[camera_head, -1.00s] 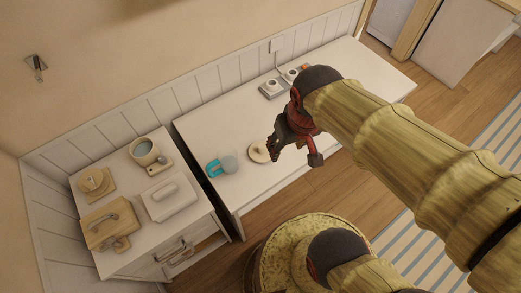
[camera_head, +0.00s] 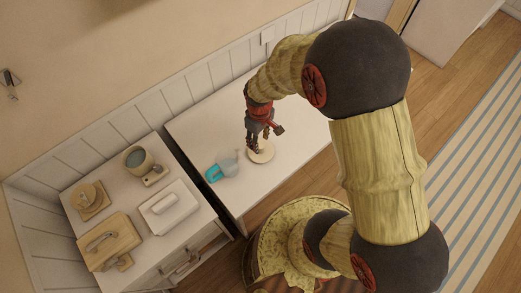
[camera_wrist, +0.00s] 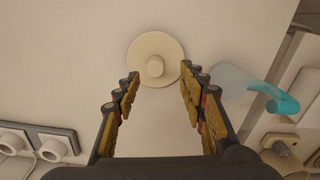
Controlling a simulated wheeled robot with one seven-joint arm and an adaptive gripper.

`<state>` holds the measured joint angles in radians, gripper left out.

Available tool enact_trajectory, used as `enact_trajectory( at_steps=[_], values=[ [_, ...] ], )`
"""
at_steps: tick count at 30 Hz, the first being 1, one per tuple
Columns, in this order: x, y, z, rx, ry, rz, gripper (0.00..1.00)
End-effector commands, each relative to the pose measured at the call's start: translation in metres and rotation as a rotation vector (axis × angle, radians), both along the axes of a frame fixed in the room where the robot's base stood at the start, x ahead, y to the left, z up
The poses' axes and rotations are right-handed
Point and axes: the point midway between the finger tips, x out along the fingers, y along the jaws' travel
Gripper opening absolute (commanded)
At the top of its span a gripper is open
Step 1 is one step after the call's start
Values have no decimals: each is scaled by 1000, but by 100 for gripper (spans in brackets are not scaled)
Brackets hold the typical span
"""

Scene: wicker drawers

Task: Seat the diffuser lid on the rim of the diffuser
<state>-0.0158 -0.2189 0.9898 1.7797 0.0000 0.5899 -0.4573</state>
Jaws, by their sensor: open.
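The diffuser lid, a round cream disc with a central knob (camera_head: 266,155), lies flat on the white table. It also shows in the wrist view (camera_wrist: 155,46), knob up. My gripper (camera_head: 255,143) is over the lid in the head view and partly covers it. In the wrist view my gripper (camera_wrist: 162,82) is open and empty, its two fingers spread with the lid seen just beyond the tips; I cannot tell the height gap. A cream pot with an open top and bluish inside (camera_head: 135,158), which looks like the diffuser, stands on the left cabinet.
A teal and pale blue item (camera_head: 215,173) lies left of the lid. The left cabinet also holds a white lidded box (camera_head: 170,207), a wooden box with a handle (camera_head: 108,243) and a round wooden piece (camera_head: 88,197). A dark gap separates cabinet and table (camera_head: 310,130).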

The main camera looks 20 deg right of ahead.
Motion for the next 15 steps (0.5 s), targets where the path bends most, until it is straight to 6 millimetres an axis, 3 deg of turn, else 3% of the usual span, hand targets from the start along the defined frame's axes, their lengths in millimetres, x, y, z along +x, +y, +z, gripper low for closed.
enact_trajectory(
  at_steps=[8, 15],
  values=[
    [1, -4, -25, 0, 1, -3, 41],
    [1, -8, -59, 0, 2, -2, 41]
  ],
)
